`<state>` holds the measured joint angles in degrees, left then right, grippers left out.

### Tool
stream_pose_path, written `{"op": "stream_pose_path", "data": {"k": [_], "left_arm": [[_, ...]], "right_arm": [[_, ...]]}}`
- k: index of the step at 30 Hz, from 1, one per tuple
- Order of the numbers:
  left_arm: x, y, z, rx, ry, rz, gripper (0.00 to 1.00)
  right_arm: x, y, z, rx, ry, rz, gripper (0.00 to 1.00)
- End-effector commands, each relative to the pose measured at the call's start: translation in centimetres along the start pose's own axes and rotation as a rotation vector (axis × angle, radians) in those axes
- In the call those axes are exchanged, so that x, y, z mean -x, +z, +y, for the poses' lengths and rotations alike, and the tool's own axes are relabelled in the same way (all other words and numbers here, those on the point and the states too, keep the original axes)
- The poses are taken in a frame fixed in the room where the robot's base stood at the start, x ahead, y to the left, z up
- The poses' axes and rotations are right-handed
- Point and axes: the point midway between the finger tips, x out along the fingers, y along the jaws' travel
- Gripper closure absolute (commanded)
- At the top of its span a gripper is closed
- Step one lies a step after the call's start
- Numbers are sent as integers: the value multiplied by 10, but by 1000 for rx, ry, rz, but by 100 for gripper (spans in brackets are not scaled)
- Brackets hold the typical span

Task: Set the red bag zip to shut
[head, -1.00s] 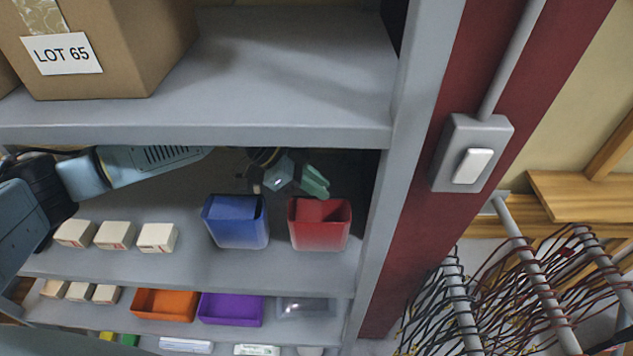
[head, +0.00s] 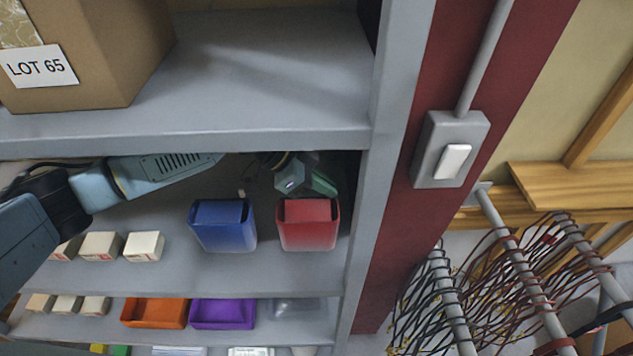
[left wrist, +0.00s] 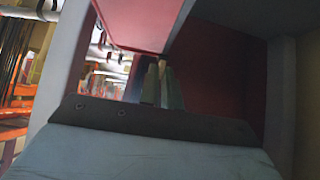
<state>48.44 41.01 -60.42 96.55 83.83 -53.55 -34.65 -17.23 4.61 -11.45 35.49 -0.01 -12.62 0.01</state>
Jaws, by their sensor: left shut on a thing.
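The red bag (head: 308,236) stands upright at the right end of the middle shelf. Its zip is too small to make out, so I cannot tell how far it is shut. My left gripper (head: 322,184) is just behind the bag's top edge, near its right side, with its green fingers pointing right. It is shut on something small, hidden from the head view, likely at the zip. In the left wrist view the fingers (left wrist: 163,84) are close together beside a red surface (left wrist: 140,22). My right gripper is not in view.
A blue bag (head: 223,232) stands left of the red one. White boxes (head: 144,246) are farther left. The shelf above (head: 250,135) is close over my left arm, and an upright (head: 378,170) bounds the right side. Orange (head: 155,312) and purple bins (head: 222,314) are below.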

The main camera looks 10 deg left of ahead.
Motion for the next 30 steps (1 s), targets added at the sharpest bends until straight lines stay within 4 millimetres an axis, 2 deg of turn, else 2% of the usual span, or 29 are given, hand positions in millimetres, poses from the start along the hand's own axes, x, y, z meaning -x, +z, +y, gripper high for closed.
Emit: {"op": "stream_pose_path", "data": {"k": [3, 9, 23, 26, 30], "left_arm": [[0, 0, 0, 0, 0, 0, 100], [0, 0, 0, 0, 0, 0, 72], [4, 1, 0, 0, -1, -1, 72], [14, 1, -1, 0, -3, 0, 72], [42, 2, -1, 0, -5, -1, 72]], "right_arm": [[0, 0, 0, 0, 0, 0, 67], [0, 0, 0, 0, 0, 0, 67], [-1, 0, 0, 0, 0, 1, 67], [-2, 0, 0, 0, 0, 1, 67], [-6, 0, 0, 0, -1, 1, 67]]}}
